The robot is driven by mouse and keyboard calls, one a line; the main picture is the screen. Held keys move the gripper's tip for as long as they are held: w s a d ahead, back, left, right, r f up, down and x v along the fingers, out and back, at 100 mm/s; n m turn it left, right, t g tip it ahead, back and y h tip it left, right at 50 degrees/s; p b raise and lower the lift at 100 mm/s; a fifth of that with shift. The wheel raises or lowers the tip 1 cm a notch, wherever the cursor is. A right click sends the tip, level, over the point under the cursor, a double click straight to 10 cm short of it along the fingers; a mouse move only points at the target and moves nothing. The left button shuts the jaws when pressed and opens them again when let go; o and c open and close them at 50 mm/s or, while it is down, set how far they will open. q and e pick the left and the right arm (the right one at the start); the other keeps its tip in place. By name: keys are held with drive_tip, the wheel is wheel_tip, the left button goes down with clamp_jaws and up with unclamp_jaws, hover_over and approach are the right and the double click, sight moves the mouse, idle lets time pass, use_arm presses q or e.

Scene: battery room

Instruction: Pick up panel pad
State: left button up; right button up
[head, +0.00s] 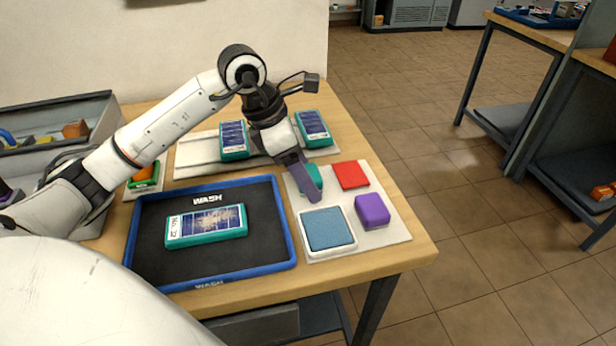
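A white mat (394,226) at the right of the table holds several pad-like items; which one is the panel pad is not clear from its look. They are a flat red pad (350,175), a purple block (372,210), a blue pad (326,229) in a white dish (329,255), and a teal piece (314,175). My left gripper (312,198) points down over the mat, just above the blue pad and in front of the teal piece, partly hiding it. Its fingers overlap in this view, so its opening and any contact are hidden. My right gripper is not in view.
A blue-rimmed tray (279,229) labelled WASH holds a teal-edged solar panel (206,226). Two similar panels (234,138) (313,127) stand on a pale rack (197,155) behind. A grey bin (102,120) is at left. Another bench (540,34) stands at right across open floor.

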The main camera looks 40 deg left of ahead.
use_arm(q)
drive_tip(key=c, duration=1.1)
drive_tip(key=shift+r, duration=0.1)
drive_tip(key=shift+c, duration=0.2)
wheel_tip(320, 180, up, 10)
